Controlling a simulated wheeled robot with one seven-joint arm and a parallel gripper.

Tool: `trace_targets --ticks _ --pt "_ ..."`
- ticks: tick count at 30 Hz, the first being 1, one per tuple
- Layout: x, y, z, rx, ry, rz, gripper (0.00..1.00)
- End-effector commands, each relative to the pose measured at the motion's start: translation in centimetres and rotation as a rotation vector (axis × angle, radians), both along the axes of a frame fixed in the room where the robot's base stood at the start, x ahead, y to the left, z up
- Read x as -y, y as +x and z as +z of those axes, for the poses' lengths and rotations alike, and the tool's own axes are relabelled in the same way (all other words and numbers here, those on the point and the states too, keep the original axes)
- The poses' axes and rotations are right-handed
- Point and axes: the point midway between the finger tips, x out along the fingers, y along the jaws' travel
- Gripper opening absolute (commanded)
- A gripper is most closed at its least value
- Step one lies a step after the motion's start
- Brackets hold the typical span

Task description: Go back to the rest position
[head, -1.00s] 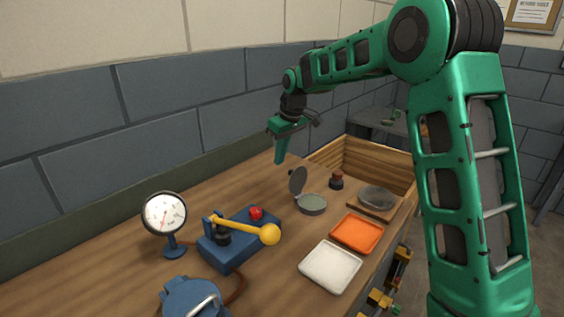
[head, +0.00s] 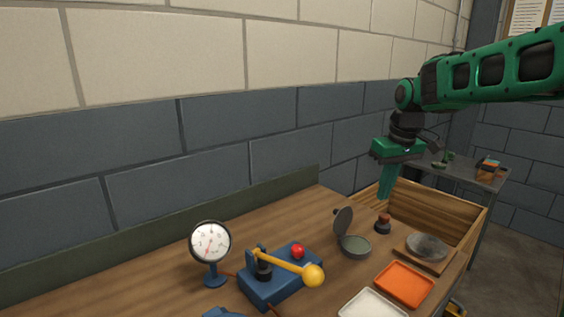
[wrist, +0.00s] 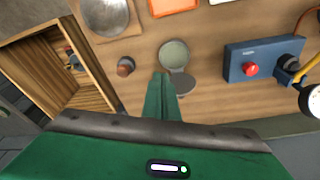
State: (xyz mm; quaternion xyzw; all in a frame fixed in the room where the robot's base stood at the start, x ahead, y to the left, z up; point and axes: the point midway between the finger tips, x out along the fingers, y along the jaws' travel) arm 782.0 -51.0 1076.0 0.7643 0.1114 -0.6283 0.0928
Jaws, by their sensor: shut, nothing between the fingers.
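My gripper (head: 386,196) is green, shut and empty. It hangs pointing down in the air above the bench, near the wooden crate's left wall. In the wrist view my gripper (wrist: 163,76) shows its closed fingers near a small round grey-green casing with its lid open. That casing (head: 356,246) stands on the bench, its lid (head: 343,220) tilted up; in the wrist view its cup (wrist: 174,53) and lid (wrist: 181,85) also show. The gripper appears apart from it.
A wooden crate (head: 459,217) stands at the right. A dark-red knob (head: 383,223), a grey dish (head: 427,246), an orange tray (head: 405,284) and a white tray (head: 372,305) are nearby. A blue lever box (head: 280,286) and a gauge (head: 210,243) stand left. The bench behind them is clear.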

Motion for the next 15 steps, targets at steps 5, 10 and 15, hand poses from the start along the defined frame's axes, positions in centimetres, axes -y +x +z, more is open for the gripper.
trace_targets --ticks 5,10,15 --pt "5.4 -8.0 -1.0 -0.043 -0.007 -0.203 0.0" --pt "9.1 -16.0 -2.7 -0.086 -0.005 -0.396 0.0" --pt "11.4 -24.2 -5.2 -0.132 0.005 -0.581 0.0"
